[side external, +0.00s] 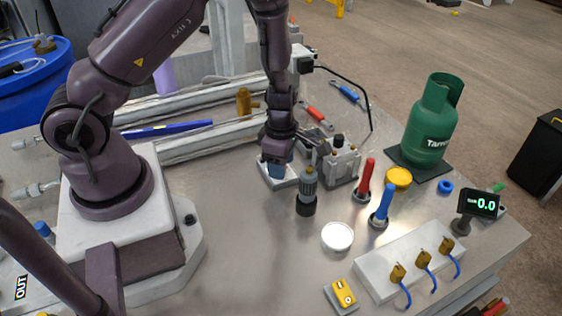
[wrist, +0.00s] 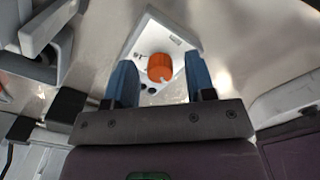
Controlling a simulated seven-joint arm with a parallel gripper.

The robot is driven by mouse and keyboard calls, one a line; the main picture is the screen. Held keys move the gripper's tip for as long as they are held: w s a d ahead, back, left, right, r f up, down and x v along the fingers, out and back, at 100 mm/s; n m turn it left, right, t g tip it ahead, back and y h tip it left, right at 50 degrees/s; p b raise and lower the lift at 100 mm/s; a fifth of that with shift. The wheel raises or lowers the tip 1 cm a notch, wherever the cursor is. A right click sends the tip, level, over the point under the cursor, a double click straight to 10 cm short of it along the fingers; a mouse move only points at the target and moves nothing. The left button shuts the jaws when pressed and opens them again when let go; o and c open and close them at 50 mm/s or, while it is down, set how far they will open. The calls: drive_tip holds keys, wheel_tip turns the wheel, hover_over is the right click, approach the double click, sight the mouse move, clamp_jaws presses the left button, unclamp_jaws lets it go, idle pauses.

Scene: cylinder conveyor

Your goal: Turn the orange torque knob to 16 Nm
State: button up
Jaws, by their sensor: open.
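The orange torque knob (wrist: 160,67) sits on a white panel (wrist: 178,45) in the wrist view, with a pale pointer mark at its lower edge. My gripper (wrist: 161,72) is open, with one blue finger on either side of the knob and a visible gap to each. In the side view my gripper (side external: 276,171) points down just over the white panel (side external: 292,179), and the knob is hidden behind the fingers. A small display (side external: 481,203) at the right reads 0.0.
A grey bottle-shaped tool (side external: 308,185) and a metal fixture (side external: 342,165) stand close right of my gripper. Red (side external: 366,178) and blue (side external: 383,203) handles stand further right. A green gas bottle (side external: 428,125) is at the back right.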

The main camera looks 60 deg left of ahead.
drive_tip(key=c, duration=0.9)
